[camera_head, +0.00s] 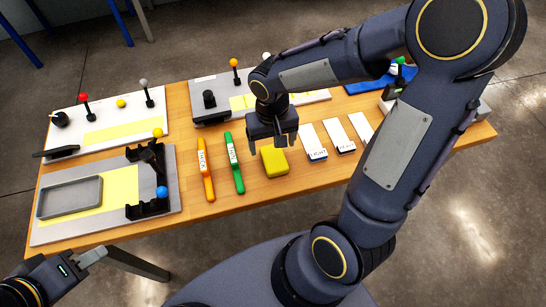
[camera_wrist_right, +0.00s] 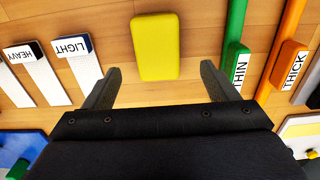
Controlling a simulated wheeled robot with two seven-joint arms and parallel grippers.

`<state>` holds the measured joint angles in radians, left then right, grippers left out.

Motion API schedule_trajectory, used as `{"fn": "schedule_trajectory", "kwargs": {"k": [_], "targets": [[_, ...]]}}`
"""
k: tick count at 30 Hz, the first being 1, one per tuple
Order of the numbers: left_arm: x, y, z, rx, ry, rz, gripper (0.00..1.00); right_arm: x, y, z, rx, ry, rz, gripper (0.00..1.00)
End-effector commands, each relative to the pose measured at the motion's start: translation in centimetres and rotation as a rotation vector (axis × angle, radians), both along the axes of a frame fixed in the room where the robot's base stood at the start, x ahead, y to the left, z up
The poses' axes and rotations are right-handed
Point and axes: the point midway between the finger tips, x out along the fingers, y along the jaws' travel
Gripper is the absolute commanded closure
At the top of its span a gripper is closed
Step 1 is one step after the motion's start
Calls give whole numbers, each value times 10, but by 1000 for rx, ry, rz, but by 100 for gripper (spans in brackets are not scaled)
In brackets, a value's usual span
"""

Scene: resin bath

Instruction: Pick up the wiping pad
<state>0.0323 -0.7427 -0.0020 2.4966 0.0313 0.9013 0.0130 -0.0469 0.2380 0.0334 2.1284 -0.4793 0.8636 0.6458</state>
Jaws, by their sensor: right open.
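The wiping pad (camera_head: 274,160) is a yellow block lying on the wooden table, between the green tool and the white labelled strips. In the right wrist view the pad (camera_wrist_right: 155,47) lies beyond the fingertips, roughly centred between them. My right gripper (camera_head: 266,150) is above the table at the pad's far side, pointing down; its fingers (camera_wrist_right: 160,80) are apart with nothing between them. My left gripper (camera_head: 92,256) is at the lower left, off the table's front edge; its finger opening does not show clearly.
An orange THICK tool (camera_head: 205,170) and a green THIN tool (camera_head: 234,164) lie left of the pad. White strips labelled LIGHT (camera_head: 312,142) and HEAVY (camera_head: 339,135) lie to its right. A grey tray (camera_head: 70,197) sits on the left board. My right arm hides part of the table's right side.

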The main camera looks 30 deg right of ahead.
Motion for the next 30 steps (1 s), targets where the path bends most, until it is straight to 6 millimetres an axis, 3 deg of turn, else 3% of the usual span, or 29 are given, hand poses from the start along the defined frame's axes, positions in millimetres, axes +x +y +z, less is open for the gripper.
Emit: {"fn": "schedule_trajectory", "kwargs": {"k": [9, 19, 30], "targets": [[0, 0, 6, 0, 0, 0, 64, -6, 0, -44, 0, 5, 1, 20], [0, 0, 6, 0, 0, 0, 64, -5, 0, -50, 2, 1, 0, 21], [0, 0, 6, 0, 0, 0, 64, -5, 0, -50, 2, 0, 0, 68]]}}
